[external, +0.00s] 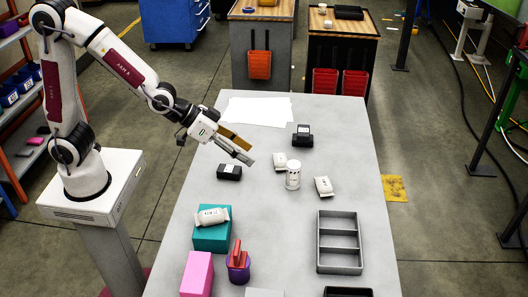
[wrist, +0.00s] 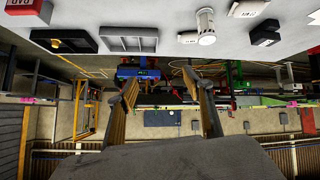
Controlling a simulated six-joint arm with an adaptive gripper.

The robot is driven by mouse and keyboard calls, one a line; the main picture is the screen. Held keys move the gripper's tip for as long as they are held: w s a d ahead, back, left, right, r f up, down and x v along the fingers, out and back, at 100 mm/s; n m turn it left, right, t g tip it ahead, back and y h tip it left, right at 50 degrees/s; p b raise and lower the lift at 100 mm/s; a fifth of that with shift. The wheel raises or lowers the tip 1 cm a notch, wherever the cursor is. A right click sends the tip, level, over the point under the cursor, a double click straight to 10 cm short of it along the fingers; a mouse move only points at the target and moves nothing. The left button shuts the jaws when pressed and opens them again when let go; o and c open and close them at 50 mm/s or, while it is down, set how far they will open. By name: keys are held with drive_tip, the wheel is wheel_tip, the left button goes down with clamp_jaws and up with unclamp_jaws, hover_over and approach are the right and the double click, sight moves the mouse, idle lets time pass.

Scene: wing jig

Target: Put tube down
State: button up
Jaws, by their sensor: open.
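A white cylinder (external: 293,175) stands upright near the middle of the grey table; it also shows at the top of the wrist view (wrist: 205,27). I cannot tell which of these is the task's tube. My gripper (external: 249,154) is above the table, left of the cylinder and apart from it. Its fingers are spread with nothing between them in the wrist view (wrist: 165,95).
Black boxes (external: 302,135) (external: 230,172) lie near the gripper. A grey compartment tray (external: 339,242) sits at the front right. A teal block (external: 212,237), a pink box (external: 197,273) and a purple cup (external: 238,266) stand front left. White paper (external: 257,110) lies at the back.

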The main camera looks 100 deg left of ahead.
drive_tip(key=w+a+f+n+t+y, duration=0.1)
drive_tip(key=w+a+f+n+y, duration=0.15)
drive_tip(key=w+a+f, duration=0.45)
drive_tip(key=y, duration=0.3)
approach(293, 169)
drive_tip(key=shift+w+a+f, duration=0.9)
drive_tip(key=shift+a+f, duration=0.25)
drive_tip(key=shift+a+f+n+t+y, duration=0.25)
drive_tip(key=shift+a+f+t+y, duration=0.05)
drive_tip(key=shift+a+f+y, duration=0.2)
drive_tip(key=shift+x, duration=1.25)
drive_tip(key=shift+w+f, duration=0.1)
drive_tip(key=shift+x, duration=2.45)
drive_tip(key=shift+d+f, duration=0.15)
drive_tip(key=c, duration=1.4)
